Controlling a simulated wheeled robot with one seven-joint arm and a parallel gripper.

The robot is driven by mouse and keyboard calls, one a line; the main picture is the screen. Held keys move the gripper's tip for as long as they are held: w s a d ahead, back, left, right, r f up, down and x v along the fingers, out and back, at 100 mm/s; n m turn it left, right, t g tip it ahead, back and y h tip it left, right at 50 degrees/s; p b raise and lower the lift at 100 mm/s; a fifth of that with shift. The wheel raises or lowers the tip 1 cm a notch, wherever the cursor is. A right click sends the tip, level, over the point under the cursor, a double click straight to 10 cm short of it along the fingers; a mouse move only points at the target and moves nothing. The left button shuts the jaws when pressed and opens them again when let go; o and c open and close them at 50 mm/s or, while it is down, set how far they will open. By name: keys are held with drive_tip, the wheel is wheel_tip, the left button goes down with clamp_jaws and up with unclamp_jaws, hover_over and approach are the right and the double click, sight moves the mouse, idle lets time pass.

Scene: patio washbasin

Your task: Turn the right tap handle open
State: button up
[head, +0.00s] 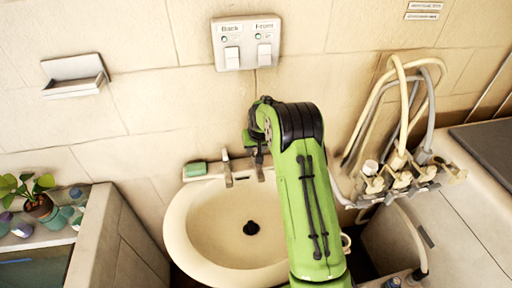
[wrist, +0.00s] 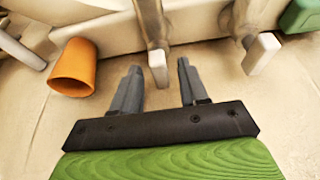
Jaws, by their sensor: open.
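The right tap handle (head: 259,174) stands on the back rim of the cream washbasin (head: 182,232), partly hidden by my gripper (head: 258,152). In the wrist view, turned about from the head view, this handle is the nearer, left one with a pale, blunt tip (wrist: 157,66). My gripper (wrist: 158,67) is open, and the tip shows between its two grey fingertips. I see no clear contact. The left tap handle (head: 227,170) stands apart to the left; it also shows at the right of the wrist view (wrist: 261,54).
Green soap (head: 195,169) lies left of the taps. An orange cup (wrist: 74,68) is beside the right handle, hidden in the head view. Hoses and valves (head: 400,178) stand at the right. A switch panel (head: 246,43) is on the wall above.

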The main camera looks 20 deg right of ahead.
drive_tip(key=shift+c, duration=0.2)
clamp_jaws()
drive_tip(key=n+y+b, duration=0.1)
drive_tip(key=n, duration=0.2)
drive_tip(key=shift+d, duration=0.2)
drive_tip(key=n+y, duration=0.1)
drive_tip(key=n, duration=0.2)
drive_tip(key=shift+d+n+y, duration=0.2)
drive_tip(key=shift+n+y, duration=0.1)
drive_tip(key=shift+y, duration=0.1)
drive_tip(key=n+y+p, duration=0.1)
drive_tip(key=n, duration=0.2)
drive_tip(key=shift+w+d+r+n+g, duration=0.1)
drive_tip(key=shift+n+g, duration=0.2)
drive_tip(key=shift+g, duration=0.1)
drive_tip(key=shift+w+d+n+g+y+p, duration=0.1)
drive_tip(key=shift+n+g+y+p, duration=0.4)
drive_tip(key=shift+n+p, duration=0.75)
drive_tip(key=shift+n, duration=0.45)
